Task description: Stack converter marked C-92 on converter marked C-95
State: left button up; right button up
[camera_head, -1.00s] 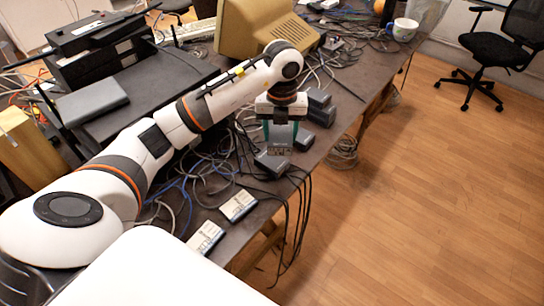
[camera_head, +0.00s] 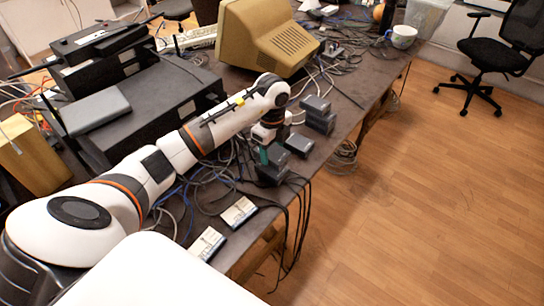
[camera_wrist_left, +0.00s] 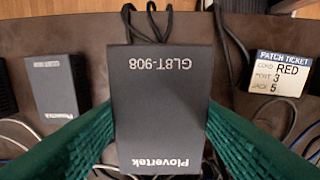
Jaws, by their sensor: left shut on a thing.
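My left gripper (camera_head: 264,154) has green finger pads and is low over the near part of the dark table. It is shut on a dark grey converter box, which fills the middle of the left wrist view (camera_wrist_left: 160,95) between the pads. Its face reads Plovertek and what looks like GL8T-908, upside down. In the head view a dark converter (camera_head: 272,175) shows at the fingertips. I cannot tell there whether it is one box or two stacked. Another converter (camera_head: 299,145) lies just right of it. I cannot read C-92 or C-95. My right gripper is not in view.
Two more dark boxes (camera_head: 318,113) appear stacked farther back. Two patch ticket cards (camera_head: 238,212) lie near the front edge; one shows in the wrist view (camera_wrist_left: 284,75). Loose cables surround the converters and hang over the edge. A beige monitor (camera_head: 265,38) stands behind.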

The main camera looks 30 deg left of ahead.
aim_at(272, 151)
pick_arm(q)
notch_tip(272, 151, down, 3)
jog(key=shift+f, duration=0.1)
jog(key=shift+f, duration=0.2)
jog(key=o, duration=1.2)
jog(key=shift+c, duration=0.2)
jog(key=shift+r, duration=0.6)
notch_tip(272, 151, up, 11)
jog(key=shift+r+b, duration=0.1)
jog(key=shift+b, duration=0.35)
